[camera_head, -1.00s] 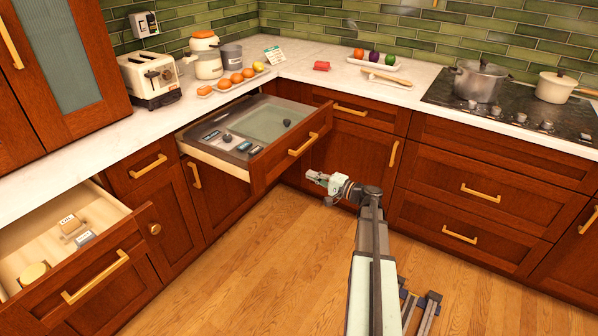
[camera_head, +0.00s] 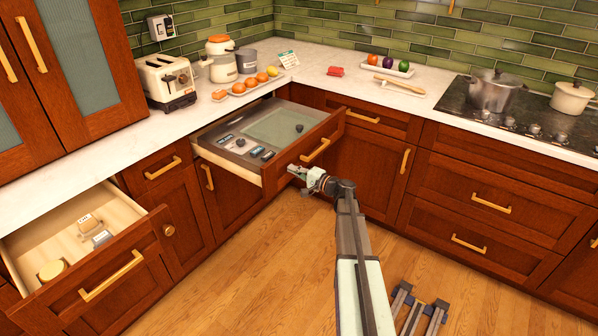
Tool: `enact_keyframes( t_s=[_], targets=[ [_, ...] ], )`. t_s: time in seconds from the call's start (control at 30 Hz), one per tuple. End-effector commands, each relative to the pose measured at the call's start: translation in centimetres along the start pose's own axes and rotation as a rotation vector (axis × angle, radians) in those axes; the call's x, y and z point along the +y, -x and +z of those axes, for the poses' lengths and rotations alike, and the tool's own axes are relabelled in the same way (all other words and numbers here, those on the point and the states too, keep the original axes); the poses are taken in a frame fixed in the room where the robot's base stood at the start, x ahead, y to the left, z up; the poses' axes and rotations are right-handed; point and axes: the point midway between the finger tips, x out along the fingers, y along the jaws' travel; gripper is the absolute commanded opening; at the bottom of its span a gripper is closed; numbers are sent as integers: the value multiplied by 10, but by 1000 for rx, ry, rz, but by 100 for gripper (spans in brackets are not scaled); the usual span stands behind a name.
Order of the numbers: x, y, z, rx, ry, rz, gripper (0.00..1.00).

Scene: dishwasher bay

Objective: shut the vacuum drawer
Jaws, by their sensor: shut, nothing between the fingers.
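The vacuum drawer (camera_head: 268,178) is pulled open under the counter near the corner. Its wooden front has a brass handle (camera_head: 315,150), and inside sit a dark panel with controls and a grey-green lid (camera_head: 270,128). My gripper (camera_head: 294,171) is shut and empty. It is at the drawer's front face, below and left of the handle. Whether the fingertips touch the wood I cannot tell.
A second drawer (camera_head: 135,212) stands open at the lower left with small containers inside. A toaster (camera_head: 166,80), a tray of oranges (camera_head: 240,88) and pots on the stove (camera_head: 493,92) are on the counters.

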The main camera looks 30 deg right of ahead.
Motion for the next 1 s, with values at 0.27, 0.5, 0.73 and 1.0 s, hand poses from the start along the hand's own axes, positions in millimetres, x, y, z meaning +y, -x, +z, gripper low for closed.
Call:
enact_keyframes(
  t_s=[0.27,0.5,0.73,1.0],
  targets=[
    [0,0,0,0,0,0,0],
    [2,-11,0,-1,0,0,0],
    [6,-57,-2,-2,2,-1,0],
    [8,-150,-3,-3,2,-2,0]
  ],
)
